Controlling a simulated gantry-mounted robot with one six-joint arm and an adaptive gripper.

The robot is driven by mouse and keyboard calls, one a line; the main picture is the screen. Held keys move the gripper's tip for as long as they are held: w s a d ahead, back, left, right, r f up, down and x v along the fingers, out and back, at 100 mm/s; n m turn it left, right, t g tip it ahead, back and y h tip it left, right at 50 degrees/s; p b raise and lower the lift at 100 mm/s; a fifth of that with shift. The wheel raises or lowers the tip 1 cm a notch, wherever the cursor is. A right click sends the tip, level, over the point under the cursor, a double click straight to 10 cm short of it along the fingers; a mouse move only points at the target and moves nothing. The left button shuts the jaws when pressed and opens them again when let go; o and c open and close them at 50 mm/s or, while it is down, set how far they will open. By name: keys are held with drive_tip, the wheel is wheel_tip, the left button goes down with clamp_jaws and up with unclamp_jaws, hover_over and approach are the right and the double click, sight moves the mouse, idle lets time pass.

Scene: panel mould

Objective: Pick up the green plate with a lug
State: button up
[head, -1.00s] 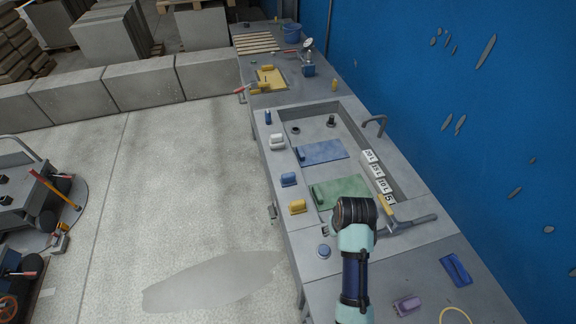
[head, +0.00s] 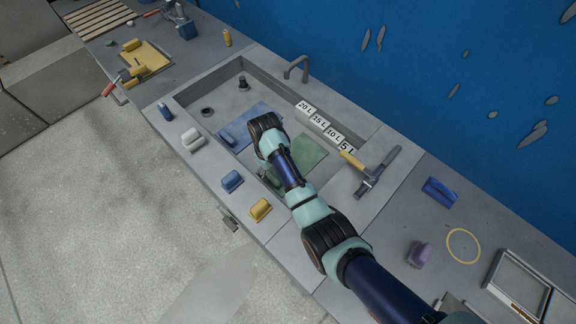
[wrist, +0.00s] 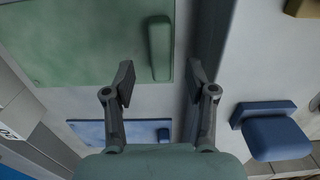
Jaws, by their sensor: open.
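The green plate (head: 307,153) lies flat in the sunken mould, partly covered by my arm in the head view. In the wrist view the green plate (wrist: 70,45) fills the upper left, with its raised green lug (wrist: 159,45) near its right edge. My gripper (wrist: 160,82) is open and empty. Its fingertips appear on either side of the lug's near end, with gaps on both sides; the height between them is hard to tell. The head view does not show the fingers clearly.
A blue plate (head: 236,128) with a lug lies beside the green one. The mould wall (wrist: 205,50) runs close by the right finger. A blue block (head: 231,181) and a yellow block (head: 260,209) stand on the rim.

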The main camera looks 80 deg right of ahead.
sight(271, 177)
wheel_tip(271, 177, down, 5)
drive_tip(key=shift+a+f+b, duration=0.1)
drive_tip(key=shift+b, duration=0.9)
clamp_jaws()
